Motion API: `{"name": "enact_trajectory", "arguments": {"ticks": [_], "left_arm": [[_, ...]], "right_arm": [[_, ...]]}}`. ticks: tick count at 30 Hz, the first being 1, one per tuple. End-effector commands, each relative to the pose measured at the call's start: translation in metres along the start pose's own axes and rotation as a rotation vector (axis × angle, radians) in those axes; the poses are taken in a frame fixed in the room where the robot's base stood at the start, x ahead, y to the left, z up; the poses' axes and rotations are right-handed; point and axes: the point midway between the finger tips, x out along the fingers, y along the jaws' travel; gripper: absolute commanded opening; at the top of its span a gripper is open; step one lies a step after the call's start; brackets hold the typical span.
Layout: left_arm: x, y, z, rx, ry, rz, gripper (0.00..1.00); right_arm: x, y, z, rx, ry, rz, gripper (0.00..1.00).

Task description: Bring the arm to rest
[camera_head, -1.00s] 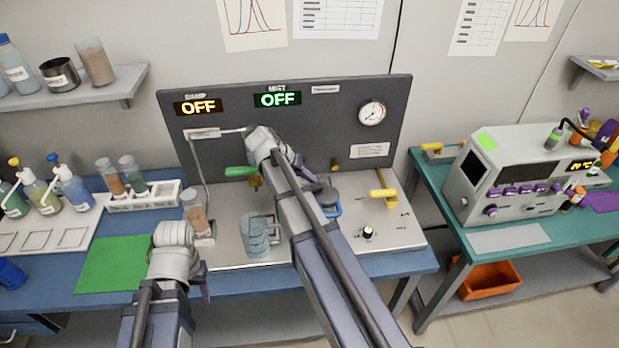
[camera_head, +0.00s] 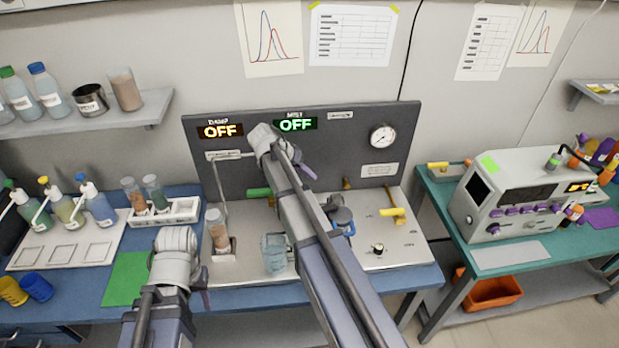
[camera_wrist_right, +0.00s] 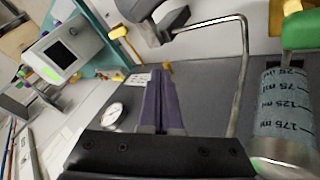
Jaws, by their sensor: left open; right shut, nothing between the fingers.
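My right arm reaches up over the bench in the head view. Its gripper (camera_head: 303,168) is mostly hidden by the arm, in front of the dark panel (camera_head: 350,135). In the right wrist view the purple fingers (camera_wrist_right: 163,100) are together and hold nothing. My left gripper (camera_head: 205,287) is low at the left, over the bench's front edge near the green mat (camera_head: 125,278); its fingers are mostly hidden by its wrist, and it is open. A graduated glass vessel (camera_head: 273,255) stands below the right arm; a graduated vessel (camera_wrist_right: 285,115) shows close at the right in the wrist view.
A bent metal pipe (camera_head: 217,185) stands by a brown-filled vessel (camera_head: 217,230). Green (camera_head: 258,192) and yellow (camera_head: 393,212) valve handles rise from the bench. A rack of tubes (camera_head: 165,213) stands at left. A grey instrument (camera_head: 520,195) stands on the right table. Both displays read OFF.

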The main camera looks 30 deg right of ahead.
Motion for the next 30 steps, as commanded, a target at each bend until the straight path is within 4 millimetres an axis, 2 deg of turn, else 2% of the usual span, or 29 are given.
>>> {"name": "enact_trajectory", "arguments": {"ticks": [14, 17, 20, 23, 25, 30], "left_arm": [[0.000, 0.000, 0.000, 0.000, 0.000, 0.000, 0.49], [0.002, 0.000, 0.000, 0.000, 0.000, 0.000, 0.49], [0.008, 0.001, -0.001, 0.000, 0.000, 0.000, 0.49], [0.017, 0.002, -0.001, 0.000, 0.000, 0.000, 0.49], [0.024, 0.002, -0.001, 0.000, 0.000, 0.000, 0.49], [0.038, 0.004, -0.002, 0.001, 0.000, 0.000, 0.49]], "right_arm": [[0.000, 0.000, 0.000, 0.000, 0.000, 0.000, 0.00], [-0.002, -0.002, 0.009, -0.022, -0.004, -0.011, 0.00], [-0.011, -0.010, 0.045, -0.113, -0.022, -0.054, 0.00], [-0.026, -0.022, 0.107, -0.281, -0.051, -0.132, 0.00], [-0.039, -0.028, 0.156, -0.425, -0.071, -0.200, 0.00], [-0.065, -0.030, 0.266, -0.765, -0.107, -0.360, 0.00]]}}
